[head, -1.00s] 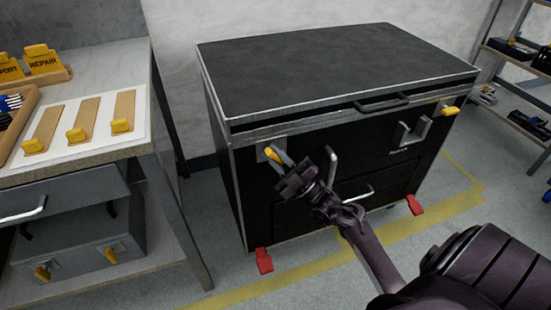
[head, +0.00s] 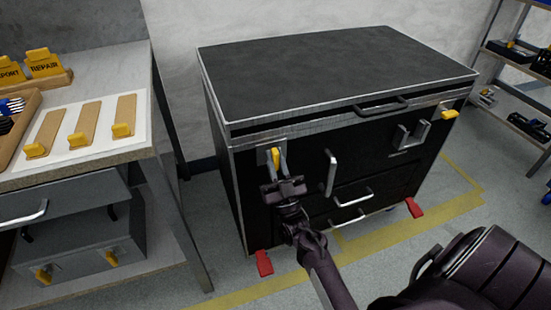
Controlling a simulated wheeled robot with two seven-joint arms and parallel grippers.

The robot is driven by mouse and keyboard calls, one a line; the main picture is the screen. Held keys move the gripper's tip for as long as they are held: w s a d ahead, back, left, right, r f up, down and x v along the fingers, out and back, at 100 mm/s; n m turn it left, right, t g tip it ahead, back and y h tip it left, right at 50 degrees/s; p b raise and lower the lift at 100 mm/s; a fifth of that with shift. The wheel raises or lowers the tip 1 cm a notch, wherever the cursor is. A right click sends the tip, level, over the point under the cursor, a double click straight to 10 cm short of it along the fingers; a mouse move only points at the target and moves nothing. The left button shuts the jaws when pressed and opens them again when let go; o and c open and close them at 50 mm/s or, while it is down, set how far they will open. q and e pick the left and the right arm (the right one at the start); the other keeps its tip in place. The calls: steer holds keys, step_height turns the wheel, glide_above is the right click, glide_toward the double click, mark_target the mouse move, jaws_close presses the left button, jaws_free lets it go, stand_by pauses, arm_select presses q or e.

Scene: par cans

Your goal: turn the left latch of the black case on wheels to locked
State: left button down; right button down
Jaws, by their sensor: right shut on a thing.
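The black case on wheels (head: 330,85) stands in the middle of the head view with its lid down. Its left latch (head: 276,156) has a yellow handle on a metal plate at the upper left of the front. The handle stands about upright. My right gripper (head: 277,163) reaches up from below and is shut on this handle, with a finger on each side. The fingers hide part of the handle. The right latch (head: 450,113) has a yellow handle that lies nearly level. My left gripper is not in view.
A workbench (head: 110,160) with yellow-tipped wooden pieces stands close on the left. Red caster pedals (head: 264,262) stick out at the case's foot. Silver drawer handles (head: 350,198) and an upright handle (head: 331,173) project from the front. Shelves (head: 520,90) stand at the right.

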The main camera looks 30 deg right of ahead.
mark_target(277, 167)
steer(key=shift+m+h, duration=0.3)
steer(key=shift+m, duration=0.2)
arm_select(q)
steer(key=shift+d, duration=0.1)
arm_select(e)
steer(key=c, duration=1.4)
jaws_free()
steer(key=shift+s+f, duration=0.1)
steer(key=shift+f, duration=0.1)
steer(key=v, duration=0.6)
steer(key=shift+s+a+f, duration=0.1)
steer(key=shift+s+f, duration=0.05)
steer(key=shift+s, duration=0.05)
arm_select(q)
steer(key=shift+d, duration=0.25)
arm_select(e)
steer(key=shift+s+a+f, duration=0.1)
steer(key=shift+s+f, duration=0.2)
steer(key=shift+s, duration=0.05)
